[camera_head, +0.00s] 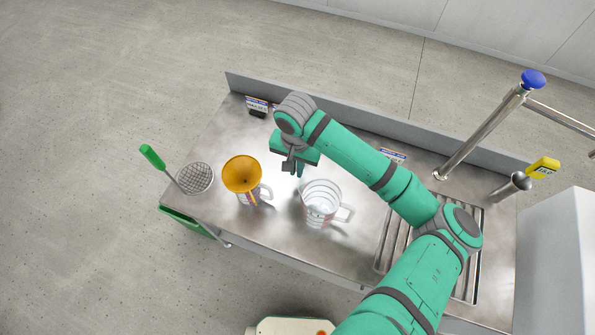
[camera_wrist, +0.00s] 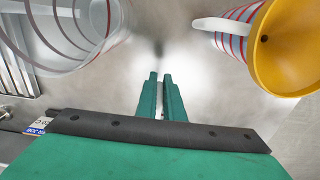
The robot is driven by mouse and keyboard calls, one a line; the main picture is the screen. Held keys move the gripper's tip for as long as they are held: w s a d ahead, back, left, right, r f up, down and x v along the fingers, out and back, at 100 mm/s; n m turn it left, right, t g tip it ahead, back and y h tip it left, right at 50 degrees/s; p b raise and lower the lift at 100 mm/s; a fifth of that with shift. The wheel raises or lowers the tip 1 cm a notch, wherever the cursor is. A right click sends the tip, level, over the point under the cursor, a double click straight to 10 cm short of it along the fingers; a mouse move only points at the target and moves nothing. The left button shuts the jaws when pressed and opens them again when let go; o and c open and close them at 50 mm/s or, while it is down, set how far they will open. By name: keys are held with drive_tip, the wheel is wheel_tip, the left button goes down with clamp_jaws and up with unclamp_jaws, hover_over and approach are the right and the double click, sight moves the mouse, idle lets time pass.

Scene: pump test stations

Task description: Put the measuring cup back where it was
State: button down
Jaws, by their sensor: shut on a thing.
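A clear measuring cup (camera_head: 318,205) with red markings and a handle on its right stands on the metal counter in the head view. It fills the upper left of the wrist view (camera_wrist: 70,45), cut off by the edge. A similar striped cup (camera_head: 247,199) with an orange funnel (camera_head: 242,173) in its mouth stands to the left; that cup (camera_wrist: 237,42) is at upper right in the wrist view. My gripper (camera_head: 299,172) is between and slightly behind the two cups, fingers pointing down.
A mesh strainer (camera_head: 196,178) with a green handle lies at the counter's left end. A drain grate (camera_head: 390,247) and metal pipes (camera_head: 480,135) are on the right. Bare counter (camera_head: 285,233) shows in front of the cups.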

drive_tip(key=shift+w+d+f, duration=0.25)
drive_tip(key=shift+w+f, duration=0.3)
drive_tip(key=shift+f, duration=0.15)
drive_tip(key=shift+a+f, duration=0.1)
drive_tip(key=shift+f, duration=1.35)
drive_tip(key=shift+f, duration=0.1)
drive_tip(key=c, duration=1.9)
unclamp_jaws()
wheel_tip(320, 180, up, 12)
drive_tip(key=shift+s+r, duration=0.15)
drive_tip(key=shift+a, duration=0.1)
